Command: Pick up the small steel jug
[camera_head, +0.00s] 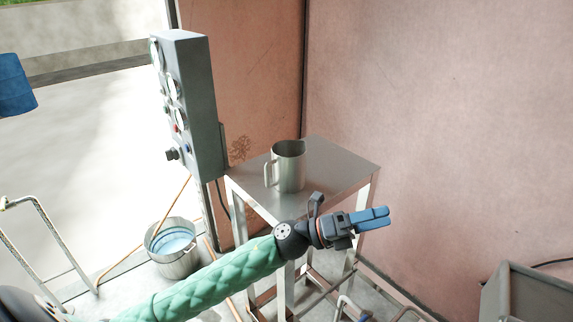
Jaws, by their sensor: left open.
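The small steel jug (291,167) stands upright on a small metal table (342,169). Its handle is on its left side and its top is open. My left gripper (387,217) is in front of the table and to the lower right of the jug, apart from it. Its blue fingers point right and hold nothing that I can see. The left arm crosses the front of the table and hides part of its legs. My right gripper does not show.
A grey control box (190,105) with gauges stands left of the table. A metal bucket (173,254) with bluish contents sits on the floor at lower left. Pink walls (440,110) close off the back and right. A grey metal box (525,295) stands at lower right.

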